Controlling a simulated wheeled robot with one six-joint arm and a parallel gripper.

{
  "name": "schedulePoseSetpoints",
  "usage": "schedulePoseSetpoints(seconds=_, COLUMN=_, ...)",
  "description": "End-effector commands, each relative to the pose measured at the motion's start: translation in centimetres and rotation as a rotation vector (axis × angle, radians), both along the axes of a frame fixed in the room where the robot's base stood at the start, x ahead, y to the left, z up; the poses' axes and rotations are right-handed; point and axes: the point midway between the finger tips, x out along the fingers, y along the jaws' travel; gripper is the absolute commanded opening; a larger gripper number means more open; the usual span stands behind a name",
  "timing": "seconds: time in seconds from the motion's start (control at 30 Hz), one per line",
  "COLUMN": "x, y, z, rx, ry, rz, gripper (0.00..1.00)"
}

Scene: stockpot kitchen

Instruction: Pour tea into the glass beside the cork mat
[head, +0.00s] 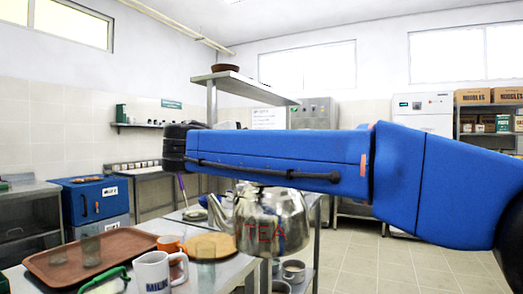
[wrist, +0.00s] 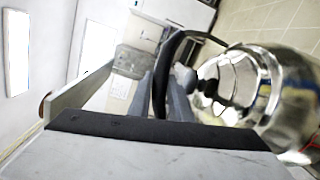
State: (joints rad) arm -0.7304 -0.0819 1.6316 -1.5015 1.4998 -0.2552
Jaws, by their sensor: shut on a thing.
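A shiny steel kettle marked TEA (head: 283,222) hangs near the table's right edge, roughly upright, its spout pointing left. My gripper (wrist: 164,95) is shut on the kettle's black handle in the wrist view, where the kettle's lid and body (wrist: 285,90) fill the right side. In the head view my blue arm hides the gripper and the handle. A round cork mat (head: 222,240) lies on the table, left of and below the kettle. A clear glass (head: 206,270) stands at the mat's near side. Its contents are hard to make out. No stream shows at the spout.
A brown tray (head: 125,243) with clear glasses (head: 91,250) lies on the left. A white mug marked MILK (head: 152,274) and an orange cup (head: 170,243) stand between tray and glass. A green handle (head: 105,279) shows at the front. Metal pots (head: 293,270) sit below, right.

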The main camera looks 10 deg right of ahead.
Motion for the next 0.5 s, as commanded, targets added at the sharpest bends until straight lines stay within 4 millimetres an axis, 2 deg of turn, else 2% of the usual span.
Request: schedulePoseSetpoints(seconds=0.5, x=0.1, y=1.7, z=-2.1, rx=-0.132, ry=0.008, rz=-0.001, gripper=0.00)
